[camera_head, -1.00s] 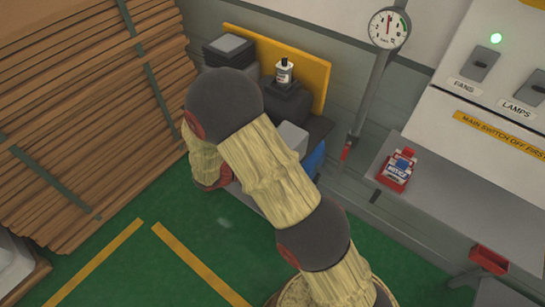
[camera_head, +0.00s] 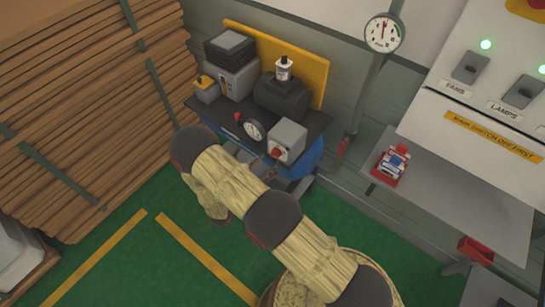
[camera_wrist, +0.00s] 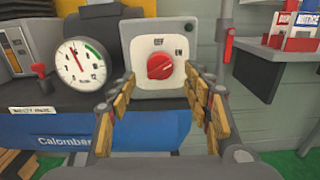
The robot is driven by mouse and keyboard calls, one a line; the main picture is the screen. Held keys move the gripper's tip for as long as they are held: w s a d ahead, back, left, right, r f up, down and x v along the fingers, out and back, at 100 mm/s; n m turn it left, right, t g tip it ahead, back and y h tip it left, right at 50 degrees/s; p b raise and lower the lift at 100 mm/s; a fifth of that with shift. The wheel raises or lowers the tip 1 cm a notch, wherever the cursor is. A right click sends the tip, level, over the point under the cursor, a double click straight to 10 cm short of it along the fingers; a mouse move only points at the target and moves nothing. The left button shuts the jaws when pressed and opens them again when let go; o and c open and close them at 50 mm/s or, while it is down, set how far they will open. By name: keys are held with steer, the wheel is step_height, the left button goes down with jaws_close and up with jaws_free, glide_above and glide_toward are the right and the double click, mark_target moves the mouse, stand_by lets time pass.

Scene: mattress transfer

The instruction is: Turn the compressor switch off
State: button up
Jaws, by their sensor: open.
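The blue compressor (camera_head: 308,162) stands against the wall with a grey switch box (camera_head: 289,140) on its top. In the wrist view the box's white plate carries a red rotary knob (camera_wrist: 160,66), with OFF marked above it and a second mark, apparently ON, to its upper right. The knob looks turned toward the upper right, though its pointer is small. My gripper (camera_wrist: 161,90) is open, its wooden-padded fingers left and right of the knob and nearer the camera. Nothing is between the fingers, and I see no contact with the knob.
A round pressure gauge (camera_wrist: 81,63) and a red-handled valve (camera_wrist: 38,71) sit left of the switch box.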

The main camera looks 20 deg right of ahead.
mark_target(275, 154)
steer(key=x, duration=0.3)
steer(key=shift+w+d, duration=0.2)
steer(key=shift+d, duration=0.15)
steer(key=shift+c, duration=0.4)
steer(key=c, duration=1.1)
steer(key=shift+n, duration=0.4)
steer(key=n, duration=1.1)
steer(key=shift+r+b, duration=0.1)
steer(key=shift+b, duration=0.3)
